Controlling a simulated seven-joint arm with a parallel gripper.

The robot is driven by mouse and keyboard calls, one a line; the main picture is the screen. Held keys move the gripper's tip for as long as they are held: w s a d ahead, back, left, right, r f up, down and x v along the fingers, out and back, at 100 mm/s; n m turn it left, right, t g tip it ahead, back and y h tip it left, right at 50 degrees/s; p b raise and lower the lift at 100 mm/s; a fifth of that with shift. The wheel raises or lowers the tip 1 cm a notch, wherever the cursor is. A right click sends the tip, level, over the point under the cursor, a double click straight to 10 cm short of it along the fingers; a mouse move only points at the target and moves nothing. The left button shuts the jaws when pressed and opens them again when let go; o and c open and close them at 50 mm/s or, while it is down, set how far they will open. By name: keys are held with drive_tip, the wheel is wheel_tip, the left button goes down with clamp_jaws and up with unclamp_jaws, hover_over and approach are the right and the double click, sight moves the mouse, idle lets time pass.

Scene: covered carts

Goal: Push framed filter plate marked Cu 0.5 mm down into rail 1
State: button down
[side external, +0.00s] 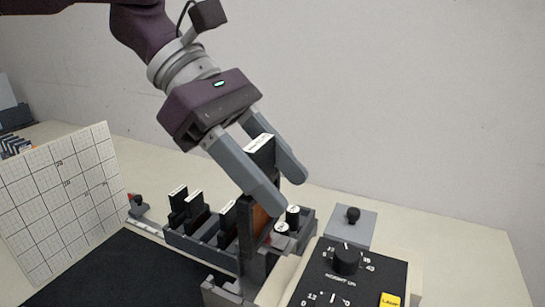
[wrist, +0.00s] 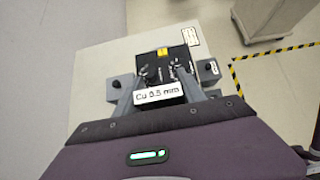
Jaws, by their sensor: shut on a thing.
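The framed filter plate (side external: 261,146) is held upright between the fingers of my gripper (side external: 284,193), which is shut on it. Its white top label (wrist: 158,93) reads "Cu 0.5 mm" in the wrist view. Copper-coloured sheet (side external: 260,216) shows below the near finger. A dark upright rail holder (side external: 246,249) stands at the plate's lower part, at the end of the control box. The plate looks lined up with this holder, but the fingers hide how deep it sits. I cannot make out a rail number.
A grey rack (side external: 190,242) with several dark, white-labelled plates stands left of the holder. A control box (side external: 345,275) with a black knob is at the right, with a grey knobbed block (side external: 352,222) behind it. A white grid board (side external: 62,205) stands at the left.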

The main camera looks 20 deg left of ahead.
drive_tip(key=shift+s, duration=0.2)
hover_over(291, 276)
drive_tip(key=a, duration=0.3)
drive_tip(key=shift+w+d+f, duration=0.1)
drive_tip(key=shift+w+f, duration=0.05)
drive_tip(key=shift+f, duration=1.3)
drive_tip(key=shift+w+d+f, duration=0.1)
drive_tip(key=shift+f, duration=1.3)
drive_tip(key=shift+f, duration=3.35)
drive_tip(key=c, duration=0.6)
unclamp_jaws()
drive_tip(key=v, duration=0.7)
drive_tip(key=shift+a, duration=0.1)
